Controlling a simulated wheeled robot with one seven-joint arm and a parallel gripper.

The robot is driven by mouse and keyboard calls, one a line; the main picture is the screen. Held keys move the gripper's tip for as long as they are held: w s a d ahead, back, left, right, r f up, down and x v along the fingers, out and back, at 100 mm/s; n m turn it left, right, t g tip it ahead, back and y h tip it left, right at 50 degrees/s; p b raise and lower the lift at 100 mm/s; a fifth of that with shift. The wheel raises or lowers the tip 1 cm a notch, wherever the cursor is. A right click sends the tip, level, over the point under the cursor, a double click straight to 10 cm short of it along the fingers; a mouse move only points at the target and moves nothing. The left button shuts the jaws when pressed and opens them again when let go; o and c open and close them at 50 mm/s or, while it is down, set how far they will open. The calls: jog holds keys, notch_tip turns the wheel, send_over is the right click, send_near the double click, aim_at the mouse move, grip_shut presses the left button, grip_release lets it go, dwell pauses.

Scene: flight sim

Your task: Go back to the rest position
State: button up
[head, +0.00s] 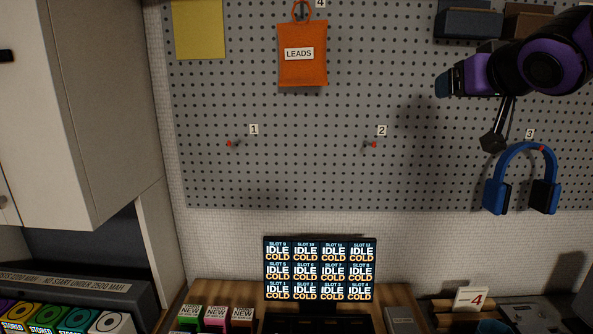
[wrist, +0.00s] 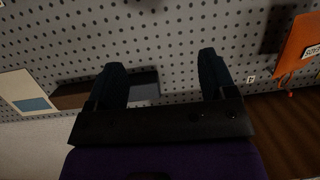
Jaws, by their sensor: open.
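My gripper (head: 442,84) is at the upper right of the head view, raised in front of the pegboard (head: 330,180). In the wrist view its two dark fingers (wrist: 162,65) stand wide apart with nothing held between them. Behind the fingers the wrist view shows the pegboard and a dark box (wrist: 145,82). The purple and black links of my arm enter from the upper right edge and hide part of the board.
Blue headphones (head: 521,180) hang at hook 3, below my arm. An orange LEADS pouch (head: 302,70) hangs at hook 4. Red-tipped pegs 1 (head: 230,144) and 2 (head: 373,145) are bare. A monitor (head: 319,268) stands below. A cabinet (head: 90,100) fills the left.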

jog(key=s+f+g, duration=0.4)
jog(key=s+f, duration=0.3)
jog(key=s, duration=0.4)
jog(key=s+d+f+g, duration=0.1)
jog(key=s+f+g, duration=0.4)
jog(key=s+f, duration=0.3)
jog(key=s, duration=0.3)
jog(key=shift+s+d+f+m+g+h, duration=0.15)
jog(key=shift+f+m+g+h, duration=0.15)
dwell(0.5)
